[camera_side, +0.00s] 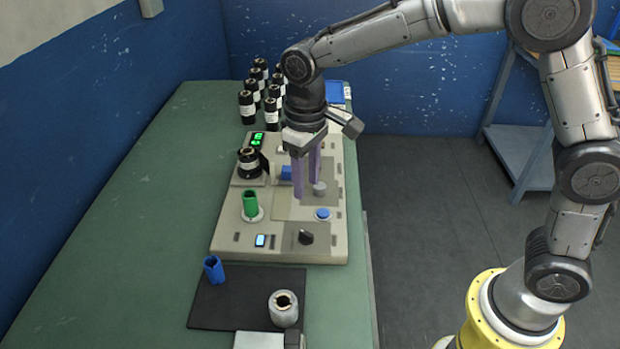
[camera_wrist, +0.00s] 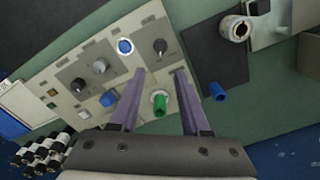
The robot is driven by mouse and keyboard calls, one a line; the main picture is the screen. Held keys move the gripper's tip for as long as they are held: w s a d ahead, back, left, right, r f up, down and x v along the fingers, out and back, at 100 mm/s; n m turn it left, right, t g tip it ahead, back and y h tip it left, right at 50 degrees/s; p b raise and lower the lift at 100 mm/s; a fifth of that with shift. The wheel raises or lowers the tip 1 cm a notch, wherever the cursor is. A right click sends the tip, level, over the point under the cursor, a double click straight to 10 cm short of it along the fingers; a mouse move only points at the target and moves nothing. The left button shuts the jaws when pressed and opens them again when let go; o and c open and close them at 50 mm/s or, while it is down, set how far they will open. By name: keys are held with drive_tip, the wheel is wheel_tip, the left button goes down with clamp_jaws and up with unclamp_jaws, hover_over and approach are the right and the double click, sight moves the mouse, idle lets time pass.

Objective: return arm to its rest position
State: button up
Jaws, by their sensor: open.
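My gripper (camera_side: 306,190) hangs fingers-down over the beige machine panel (camera_side: 228,238) in the side view. Its two purple fingers are apart with nothing between them. In the wrist view the gripper (camera_wrist: 160,74) is also open and empty, with the panel (camera_wrist: 72,72) below it. A green cylinder (camera_side: 250,202) stands on a white round base on the panel, left of the fingers; it also shows in the wrist view (camera_wrist: 159,106). A black roll with a white label (camera_side: 248,162) sits at the panel's left. Whether the fingertips touch the panel is unclear.
Several black bottle-like rolls (camera_side: 247,106) stand behind the panel. A dark mat (camera_side: 233,298) in front holds a blue tube (camera_side: 214,269) and a metal cylinder (camera_side: 283,308). Panel knobs (camera_side: 306,237) and a blue button (camera_side: 322,213) lie near the fingers. The green table's (camera_side: 120,250) left side is clear.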

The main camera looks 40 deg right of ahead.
drive_tip(key=s+d+r+m+t, duration=0.2)
drive_tip(key=s+d+r+t, duration=0.2)
drive_tip(key=s+d+r, duration=0.75)
drive_tip(key=s+d+f, duration=0.1)
drive_tip(key=s+f, duration=0.1)
drive_tip(key=s, duration=0.4)
drive_tip(key=s+d+f+t, duration=0.1)
drive_tip(key=s+f, duration=0.1)
drive_tip(key=s, duration=0.4)
drive_tip(key=shift+d+m+t, duration=0.3)
drive_tip(key=shift+d+m, duration=0.1)
